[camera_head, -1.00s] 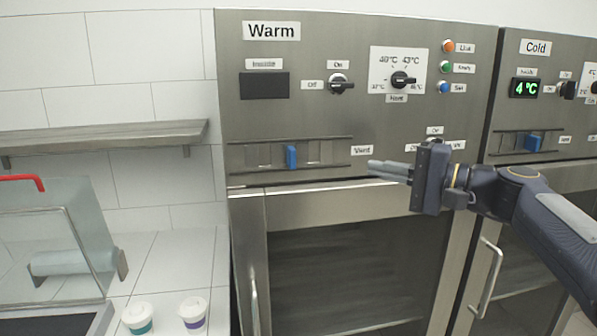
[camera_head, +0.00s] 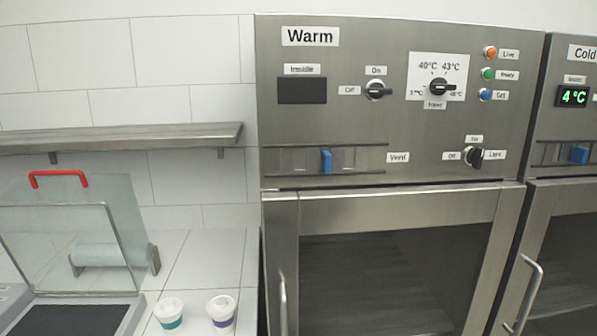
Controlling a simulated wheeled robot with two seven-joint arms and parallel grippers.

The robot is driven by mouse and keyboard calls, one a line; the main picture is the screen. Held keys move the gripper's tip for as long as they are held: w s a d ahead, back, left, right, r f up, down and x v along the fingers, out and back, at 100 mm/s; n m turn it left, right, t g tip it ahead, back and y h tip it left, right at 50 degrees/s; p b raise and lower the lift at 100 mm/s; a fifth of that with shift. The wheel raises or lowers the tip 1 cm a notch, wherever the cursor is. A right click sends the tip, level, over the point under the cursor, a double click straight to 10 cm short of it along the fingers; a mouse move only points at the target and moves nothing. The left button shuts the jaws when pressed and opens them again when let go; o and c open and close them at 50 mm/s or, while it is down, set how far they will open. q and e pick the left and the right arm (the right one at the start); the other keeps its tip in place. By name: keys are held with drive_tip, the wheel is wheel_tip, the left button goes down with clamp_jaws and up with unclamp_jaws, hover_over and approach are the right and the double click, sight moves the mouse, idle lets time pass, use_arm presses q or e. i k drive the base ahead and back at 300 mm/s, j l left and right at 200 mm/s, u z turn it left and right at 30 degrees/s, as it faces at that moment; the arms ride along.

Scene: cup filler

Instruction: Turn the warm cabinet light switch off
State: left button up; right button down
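The warm cabinet (camera_head: 300,115) fills the middle and right of the view and carries a "Warm" label. Its light switch (camera_head: 475,158) is a small black knob at the lower right of the panel. An "On" label is above it, "Off" to its left and "Light" to its right. The knob's grip looks nearly upright, but it is too small to be sure of its exact setting. Neither of my grippers is in view.
The panel also has a power knob (camera_head: 377,90), a temperature knob (camera_head: 440,87) and a blue vent slider (camera_head: 326,161). The cold cabinet (camera_head: 537,110) stands at the right. The space before the panel looks clear.

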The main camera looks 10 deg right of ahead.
sight(475, 155)
drive_tip(key=z, duration=1.4)
drive_tip(key=i+l+z, duration=0.3)
drive_tip(key=i+l, duration=0.35)
drive_tip(key=i+z, duration=0.15)
drive_tip(key=i, duration=0.2)
